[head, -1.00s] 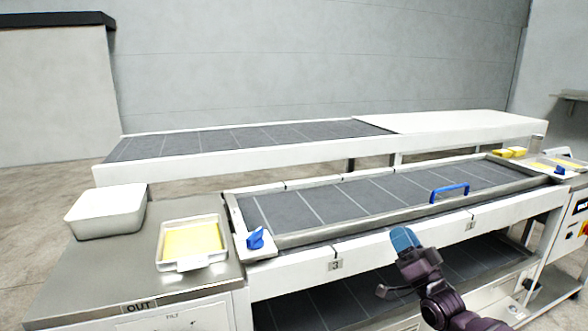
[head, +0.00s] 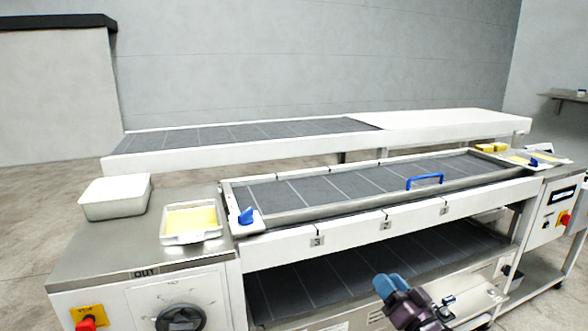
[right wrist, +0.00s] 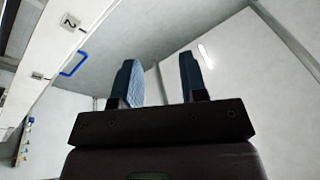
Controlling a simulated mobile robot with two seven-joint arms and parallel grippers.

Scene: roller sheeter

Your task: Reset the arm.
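My right gripper (head: 389,285) is low in front of the machine in the head view, in front of the lower dark belt (head: 340,275). In the right wrist view its two blue fingers (right wrist: 160,82) stand apart with nothing between them. The sheeter's middle belt (head: 330,190) has a blue handle (head: 425,181) on its front right side, above and apart from the gripper. My left gripper is not in the head view.
A white bin (head: 115,198) and a tray with a yellow sheet (head: 191,221) sit on the steel counter at left. A black knob (head: 181,319) and red switch (head: 86,324) are on its front. A control panel (head: 562,197) stands at right. An upper belt (head: 240,137) runs behind.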

